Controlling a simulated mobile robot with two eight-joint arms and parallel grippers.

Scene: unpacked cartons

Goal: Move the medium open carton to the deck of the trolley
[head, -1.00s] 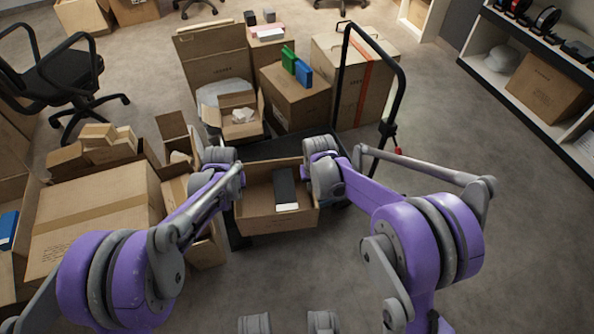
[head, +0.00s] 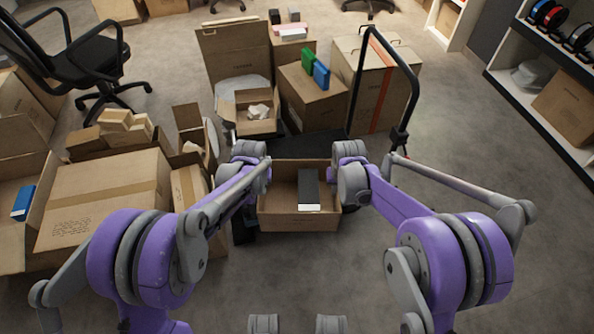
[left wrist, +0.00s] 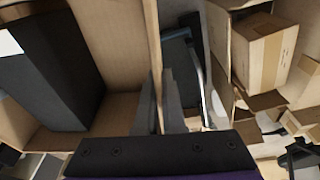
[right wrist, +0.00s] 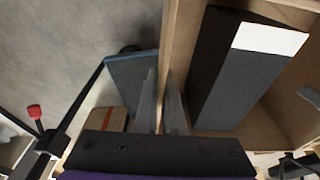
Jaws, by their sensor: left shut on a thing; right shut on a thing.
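The medium open carton (head: 298,222) is a brown open box at the middle of the head view, with a dark box with a white end (head: 309,187) inside. My left gripper (left wrist: 160,95) is shut on its left wall and my right gripper (right wrist: 163,95) on its right wall. In the head view the fingertips are hidden behind my wrists. The trolley's dark deck (head: 312,146) shows behind the carton, and a dark part shows at the carton's lower left. The carton overlaps the deck's near end in view; I cannot tell whether it touches.
A small open carton (head: 252,124) and a carton with green and blue boxes on top (head: 312,98) stand beyond. The black trolley handle (head: 413,85) rises at the right. Cartons (head: 100,205) crowd the left. Floor at the right (head: 465,165) is clear.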

